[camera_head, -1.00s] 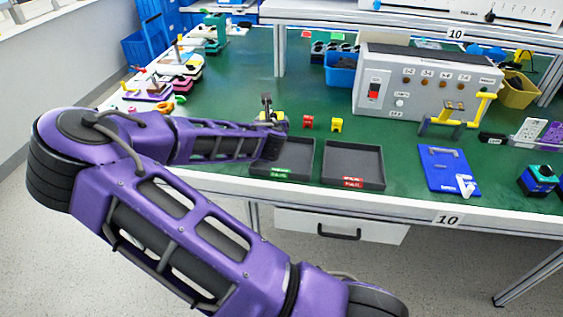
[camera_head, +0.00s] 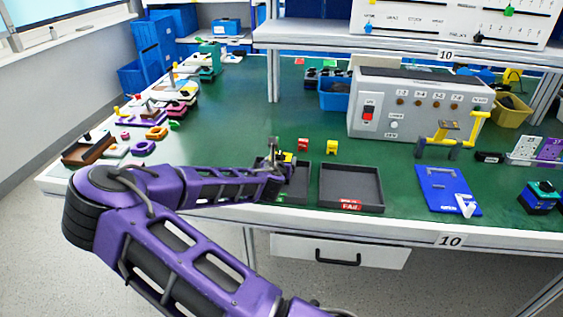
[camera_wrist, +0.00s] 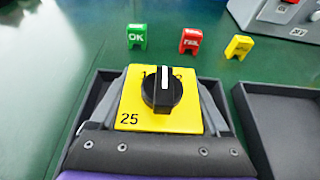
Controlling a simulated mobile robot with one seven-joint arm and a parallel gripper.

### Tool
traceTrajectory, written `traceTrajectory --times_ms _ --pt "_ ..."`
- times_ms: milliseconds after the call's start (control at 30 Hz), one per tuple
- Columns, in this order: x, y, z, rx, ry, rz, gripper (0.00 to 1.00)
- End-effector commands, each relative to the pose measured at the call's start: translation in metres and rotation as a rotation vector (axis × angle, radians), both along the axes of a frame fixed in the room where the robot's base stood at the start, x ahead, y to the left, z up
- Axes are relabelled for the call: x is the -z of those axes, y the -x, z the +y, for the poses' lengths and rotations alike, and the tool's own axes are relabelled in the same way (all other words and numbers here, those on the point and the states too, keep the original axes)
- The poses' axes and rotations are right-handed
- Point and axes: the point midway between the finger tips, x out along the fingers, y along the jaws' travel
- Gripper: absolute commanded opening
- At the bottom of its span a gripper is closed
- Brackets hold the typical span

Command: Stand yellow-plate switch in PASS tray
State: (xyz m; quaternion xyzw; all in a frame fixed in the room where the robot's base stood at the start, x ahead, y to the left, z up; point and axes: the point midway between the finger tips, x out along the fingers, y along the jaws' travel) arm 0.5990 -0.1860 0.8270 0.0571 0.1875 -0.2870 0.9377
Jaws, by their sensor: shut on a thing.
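The yellow-plate switch (camera_wrist: 135,107) has a black knob with a white pointer and the number 25. It also shows as a small yellow patch in the head view (camera_head: 287,157). My gripper (camera_wrist: 162,112) is shut on it, with a grey finger along each side; it also shows in the head view (camera_head: 275,168). The PASS tray (camera_head: 299,186) is dark grey with a green label, partly hidden by my gripper. The switch is over or inside this tray; whether it touches the floor is hidden. The tray rim shows behind the switch in the wrist view (camera_wrist: 100,90).
The FAIL tray (camera_head: 350,184), empty with a red label, stands close to the right. Green OK (camera_wrist: 137,36), red (camera_wrist: 190,40) and yellow (camera_wrist: 239,46) markers stand behind the trays. A grey test box (camera_head: 420,105) stands further back.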

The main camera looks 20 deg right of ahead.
Motion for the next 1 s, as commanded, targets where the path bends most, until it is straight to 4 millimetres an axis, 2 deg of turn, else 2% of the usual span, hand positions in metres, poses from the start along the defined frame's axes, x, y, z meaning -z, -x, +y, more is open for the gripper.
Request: traceTrajectory --times_ms 267,300,400,733,867,1000 --pt "0.001 0.000 0.000 0.000 0.001 -0.002 0.10" --pt "0.001 0.000 0.000 0.000 0.001 -0.001 0.83" --pt "0.001 0.000 0.000 0.000 0.001 -0.001 1.00" --pt "-0.004 0.001 0.001 0.001 -0.001 -0.002 1.00" --pt "-0.011 0.016 0.012 -0.001 0.000 -0.001 1.00" --pt "-0.024 0.040 0.029 -0.002 0.001 -0.001 1.00"
